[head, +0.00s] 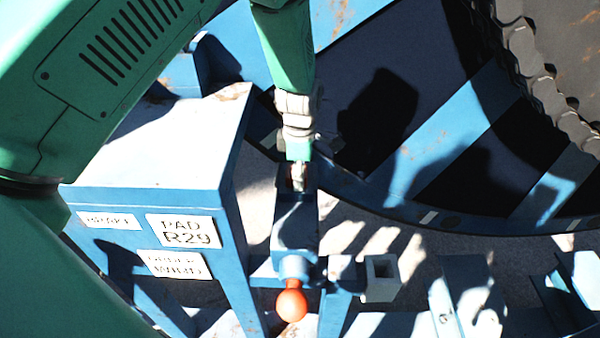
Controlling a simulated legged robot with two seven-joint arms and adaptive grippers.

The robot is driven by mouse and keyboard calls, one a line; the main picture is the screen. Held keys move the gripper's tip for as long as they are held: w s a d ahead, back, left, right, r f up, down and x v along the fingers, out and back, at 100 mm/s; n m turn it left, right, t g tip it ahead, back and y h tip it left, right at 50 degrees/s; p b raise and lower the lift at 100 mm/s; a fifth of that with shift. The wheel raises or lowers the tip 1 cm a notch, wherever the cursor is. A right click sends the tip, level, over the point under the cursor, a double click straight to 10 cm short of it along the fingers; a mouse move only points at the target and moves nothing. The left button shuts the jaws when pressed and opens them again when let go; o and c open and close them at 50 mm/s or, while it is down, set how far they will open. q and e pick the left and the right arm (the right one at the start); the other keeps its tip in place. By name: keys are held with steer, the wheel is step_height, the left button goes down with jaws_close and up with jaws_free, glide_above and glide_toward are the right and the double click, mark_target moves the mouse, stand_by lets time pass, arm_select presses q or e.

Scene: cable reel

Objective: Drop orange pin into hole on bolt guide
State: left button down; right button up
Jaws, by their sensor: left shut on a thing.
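My left gripper (298,178) points down over the upper end of the blue bolt guide (296,222), near the middle of the head view. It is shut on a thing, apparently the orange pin. Only small dark orange bits show at the fingertips, and the rest is hidden by the fingers and shadow. The hole is also hidden, so I cannot tell whether the pin is in it or above it. An orange ball knob (291,305) sits at the near end of the bolt guide. My right gripper is not in view.
A blue box (165,150) with white labels, one reading PAD R29 (184,231), stands left of the guide. A large blue reel (445,130) with a chain-like rim fills the upper right. Blue brackets (445,305) stand at the lower right.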

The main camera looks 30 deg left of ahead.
arm_select(q)
steer(key=shift+s+f, duration=0.1)
stand_by(0.7)
steer(key=c, duration=0.8)
jaws_free()
steer(key=shift+o, duration=0.2)
step_height(320, 180, up, 12)
steer(key=shift+d, duration=0.1)
steer(key=shift+f, duration=0.1)
